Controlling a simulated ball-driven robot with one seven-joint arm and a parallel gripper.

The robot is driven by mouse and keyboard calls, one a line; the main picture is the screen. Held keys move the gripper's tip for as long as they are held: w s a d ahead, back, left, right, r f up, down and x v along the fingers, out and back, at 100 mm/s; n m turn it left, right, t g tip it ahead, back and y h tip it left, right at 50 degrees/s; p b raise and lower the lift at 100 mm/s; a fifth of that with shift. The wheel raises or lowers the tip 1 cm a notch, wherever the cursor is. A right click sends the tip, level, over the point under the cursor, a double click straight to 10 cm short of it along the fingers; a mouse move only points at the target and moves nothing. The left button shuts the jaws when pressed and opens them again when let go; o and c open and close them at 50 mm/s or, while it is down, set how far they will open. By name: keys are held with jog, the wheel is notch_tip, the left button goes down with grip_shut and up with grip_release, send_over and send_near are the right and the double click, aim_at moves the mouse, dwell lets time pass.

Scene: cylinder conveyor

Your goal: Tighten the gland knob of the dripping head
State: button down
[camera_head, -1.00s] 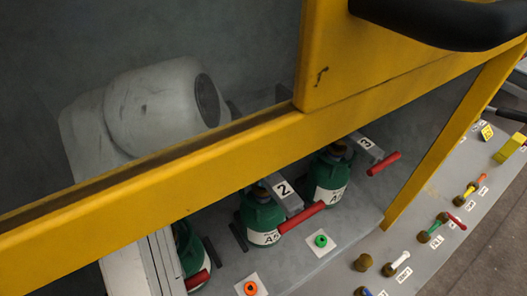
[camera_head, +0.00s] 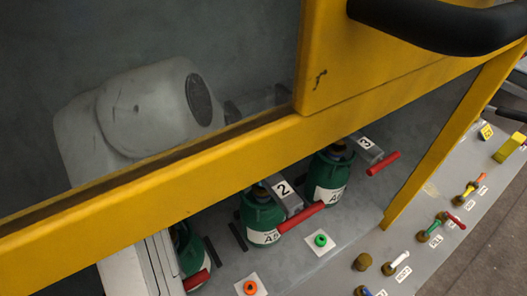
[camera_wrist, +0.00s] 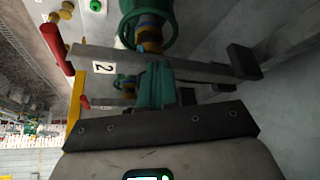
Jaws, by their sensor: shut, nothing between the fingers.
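Green heads stand in a row behind the yellow frame in the head view: one beside tag 2 (camera_head: 262,215), one beside tag 3 (camera_head: 328,178), and a partly hidden one at lower left (camera_head: 190,245). Dark and brass-coloured fittings top the two tagged heads. I cannot tell which head drips. In the wrist view a green wheel-like part (camera_wrist: 168,30) surrounds a brass and blue stem (camera_wrist: 150,35), possibly the gland knob. The head view hides the gripper.
The yellow frame (camera_head: 170,180) crosses in front of my arm, with a black handle (camera_head: 440,22) above. Red levers (camera_head: 301,218) project near the heads. Green (camera_head: 321,240) and orange (camera_head: 250,287) rings lie in front. Several small fittings line the grey ledge at right.

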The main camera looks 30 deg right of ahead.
notch_tip(320, 180, up, 6)
jog(key=p, duration=0.5)
jog(key=shift+a, duration=0.2)
notch_tip(320, 180, down, 6)
jog(key=d+m+g+y, duration=0.1)
jog(key=m+g+y, duration=0.1)
jog(key=m, duration=0.4)
jog(key=shift+s+d+g, duration=0.2)
jog(key=shift+s+g, duration=0.15)
jog(key=shift+g, duration=0.15)
jog(key=shift+w+d+r, duration=0.1)
jog(key=shift+r, duration=0.05)
dwell(0.6)
